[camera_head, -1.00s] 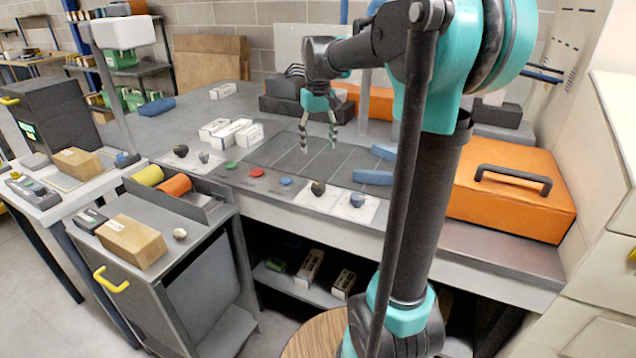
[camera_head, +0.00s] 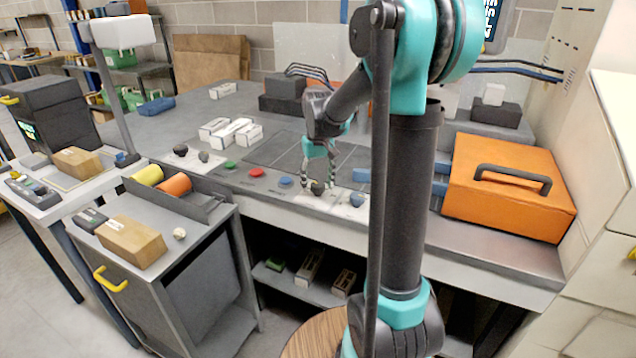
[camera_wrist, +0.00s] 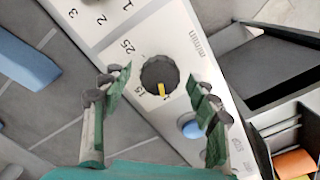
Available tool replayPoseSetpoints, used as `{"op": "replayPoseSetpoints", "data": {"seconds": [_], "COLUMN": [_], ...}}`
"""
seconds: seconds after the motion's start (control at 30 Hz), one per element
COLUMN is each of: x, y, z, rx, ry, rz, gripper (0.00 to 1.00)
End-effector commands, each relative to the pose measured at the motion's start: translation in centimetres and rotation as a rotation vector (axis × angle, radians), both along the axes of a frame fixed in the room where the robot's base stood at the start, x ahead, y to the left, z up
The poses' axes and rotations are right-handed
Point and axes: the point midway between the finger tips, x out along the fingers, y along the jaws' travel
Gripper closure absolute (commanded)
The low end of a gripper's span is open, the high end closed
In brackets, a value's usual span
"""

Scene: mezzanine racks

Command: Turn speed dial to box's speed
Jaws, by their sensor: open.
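A black round dial (camera_head: 318,188) with a yellow pointer mark sits on a white plate at the bench front. In the wrist view the dial (camera_wrist: 160,74) has its yellow mark toward the bottom of the picture. A printed 15 lies left of the mark and a 25 lies further up; "m/min" is printed on the plate. My gripper (camera_head: 319,178) is open, pointing down over the dial. In the wrist view my gripper (camera_wrist: 161,94) has one finger on each side of it, with gaps visible. A brown box (camera_head: 77,161) sits on the left stand; another brown box (camera_head: 132,240) lies on the cart. Their labels are unreadable.
Green (camera_head: 229,164), red (camera_head: 256,171) and blue (camera_head: 285,181) buttons line the bench front, with other knobs (camera_head: 181,150) (camera_head: 357,200) to either side. White cartons (camera_head: 231,130) stand behind. An orange case (camera_head: 510,187) fills the right end.

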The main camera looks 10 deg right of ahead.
Motion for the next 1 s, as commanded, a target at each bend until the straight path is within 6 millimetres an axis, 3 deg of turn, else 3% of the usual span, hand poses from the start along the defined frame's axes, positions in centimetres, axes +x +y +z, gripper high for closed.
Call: {"op": "replayPoseSetpoints", "data": {"seconds": [0.17, 0.57, 1.0], "x": [0.01, 0.01, 0.01], "y": [0.00, 0.00, 0.00], "z": [0.01, 0.03, 0.03], "rx": [0.000, 0.000, 0.000], "ry": [0.000, 0.000, 0.000], "rz": [0.000, 0.000, -0.100], "gripper": [0.40, 0.90, 0.90]}}
